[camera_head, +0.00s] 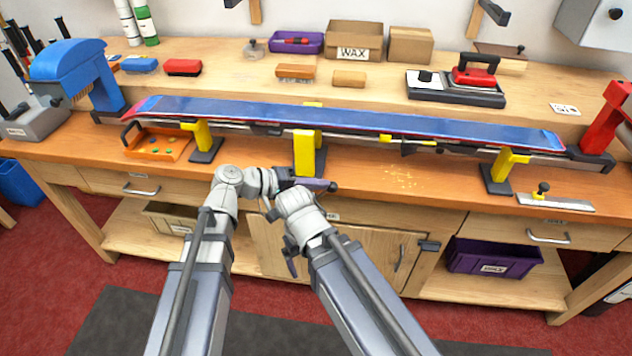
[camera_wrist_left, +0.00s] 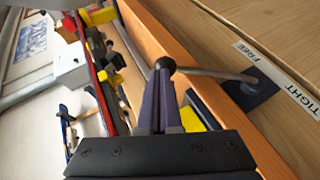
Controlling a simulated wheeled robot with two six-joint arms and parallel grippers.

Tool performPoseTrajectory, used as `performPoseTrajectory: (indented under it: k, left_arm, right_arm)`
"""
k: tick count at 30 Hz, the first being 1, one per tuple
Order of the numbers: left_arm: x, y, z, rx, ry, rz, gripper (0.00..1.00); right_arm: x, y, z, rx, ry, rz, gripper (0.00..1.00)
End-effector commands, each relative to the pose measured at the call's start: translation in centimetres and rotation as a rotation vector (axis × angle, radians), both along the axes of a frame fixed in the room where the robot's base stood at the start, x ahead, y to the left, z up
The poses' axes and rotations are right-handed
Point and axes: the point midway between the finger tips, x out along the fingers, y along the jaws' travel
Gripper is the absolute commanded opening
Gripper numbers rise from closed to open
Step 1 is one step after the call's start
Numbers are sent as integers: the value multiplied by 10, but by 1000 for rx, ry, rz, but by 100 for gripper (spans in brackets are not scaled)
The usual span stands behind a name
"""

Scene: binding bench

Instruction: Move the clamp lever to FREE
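The clamp lever (camera_wrist_left: 213,73) shows in the left wrist view as a grey rod with a black ball knob (camera_wrist_left: 165,64). It runs from a dark pivot plate (camera_wrist_left: 252,90) on the bench front. A white strip (camera_wrist_left: 283,80) beside the pivot reads FREE and TIGHT. I cannot tell which word the lever is set to. My left gripper (camera_wrist_left: 163,75) has its purple fingers together, tips right at the knob; contact is unclear. In the head view my left gripper (camera_head: 326,186) hides most of the lever. My right gripper (camera_head: 291,262) hangs low before the cabinet, fingers unclear.
A blue ski (camera_head: 340,118) lies along the bench on yellow supports (camera_head: 304,150). An orange tray (camera_head: 160,143) is at left, a scraper with a knob (camera_head: 555,202) at right. A purple bin (camera_head: 493,257) stands on the lower shelf.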

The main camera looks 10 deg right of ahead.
Motion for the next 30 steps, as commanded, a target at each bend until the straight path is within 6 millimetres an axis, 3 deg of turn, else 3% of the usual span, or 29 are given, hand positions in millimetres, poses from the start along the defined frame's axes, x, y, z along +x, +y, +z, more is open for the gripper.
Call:
performPoseTrajectory:
  k: [23, 30]
  left_arm:
    - [-3, -3, -2, -2, 3, -11, 0]
    - [-8, 2, 12, -3, 2, -6, 0]
  right_arm:
    - [0, 0, -2, 0, 0, 0, 94]
    - [0, 0, 12, 0, 0, 0, 94]
